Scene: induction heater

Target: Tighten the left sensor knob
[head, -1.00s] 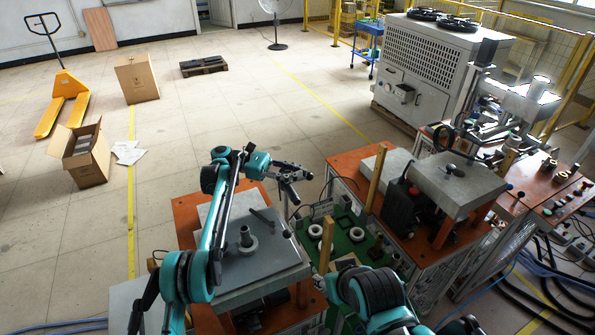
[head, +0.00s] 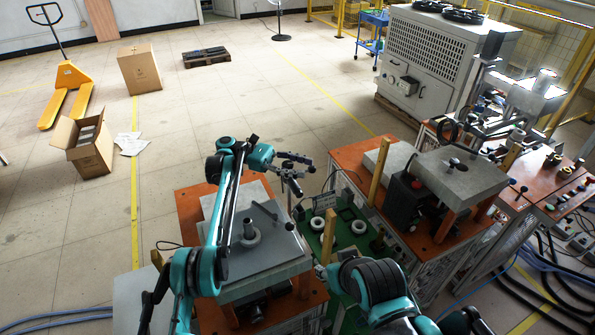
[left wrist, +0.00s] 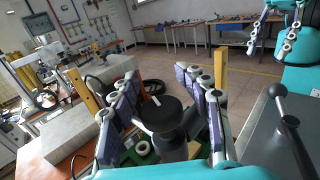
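The left station's grey plate (head: 280,262) carries a grey upright round fitting (head: 249,232) with a black lever (head: 266,211) beside it. I cannot tell which part is the left sensor knob. A black ball-ended lever (left wrist: 283,100) shows at the right of the left wrist view, outside the fingers. My left gripper (head: 297,174) is open above the far right corner of the plate, apart from the fitting. In the left wrist view its fingers (left wrist: 170,105) are spread around a dark round part that I cannot identify. My right gripper (left wrist: 272,42) appears open at the upper right.
White rings (head: 317,224) lie on a green board (head: 345,240) between the stations. Wooden posts (head: 378,172) stand upright near it. The right station (head: 455,172) has a grey slab on orange supports. Open floor lies beyond the stations.

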